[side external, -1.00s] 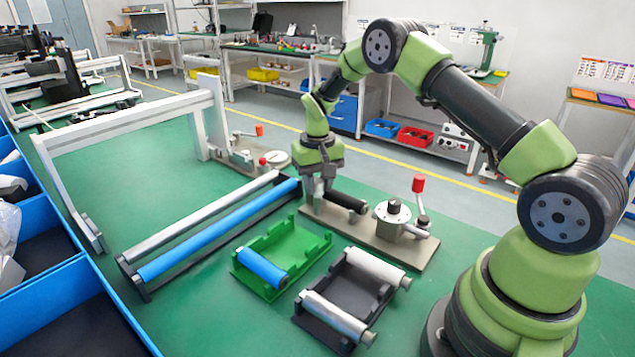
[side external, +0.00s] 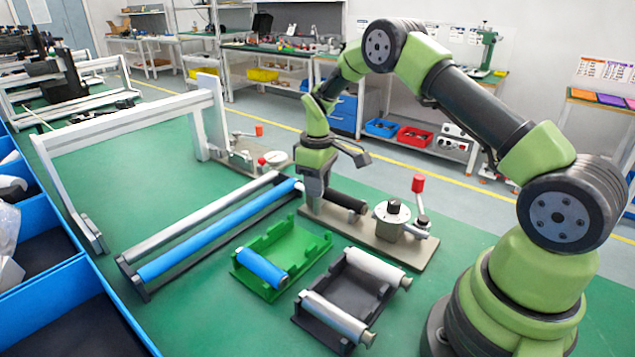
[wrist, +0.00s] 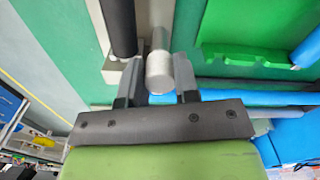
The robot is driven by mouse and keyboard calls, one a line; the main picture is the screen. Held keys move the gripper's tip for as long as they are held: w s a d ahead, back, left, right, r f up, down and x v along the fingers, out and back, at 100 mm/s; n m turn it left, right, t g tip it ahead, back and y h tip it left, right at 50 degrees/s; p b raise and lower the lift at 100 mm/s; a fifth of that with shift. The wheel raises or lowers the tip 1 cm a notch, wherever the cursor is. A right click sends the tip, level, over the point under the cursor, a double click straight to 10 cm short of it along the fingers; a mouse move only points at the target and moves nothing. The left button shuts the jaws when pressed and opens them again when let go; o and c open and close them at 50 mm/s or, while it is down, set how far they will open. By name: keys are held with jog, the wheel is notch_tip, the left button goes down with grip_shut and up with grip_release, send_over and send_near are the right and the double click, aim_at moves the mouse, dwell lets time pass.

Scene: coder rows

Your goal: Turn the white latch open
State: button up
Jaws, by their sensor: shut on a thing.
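My gripper (side external: 312,204) points down at the far left end of a beige base plate (side external: 420,258), beside a black cylinder (side external: 348,202). In the wrist view, its two dark fingers (wrist: 156,92) are shut on a pale silver-white cylindrical piece, which I take for the white latch (wrist: 160,72). The black cylinder (wrist: 117,28) lies beside it there. The fingers hide the latch in the side view, so its angle cannot be told there.
A round metal fixture (side external: 392,220) and a red-knobbed lever (side external: 418,185) stand on the same plate. A green cradle (side external: 310,243) with a blue roller, a black cradle (side external: 340,290) and a long roller frame (side external: 205,235) lie nearby. A white gantry (side external: 130,115) stands at left.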

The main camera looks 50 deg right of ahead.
jog(key=shift+n, duration=0.3)
jog(key=o, duration=0.9)
notch_tip(320, 180, up, 10)
dwell(0.4)
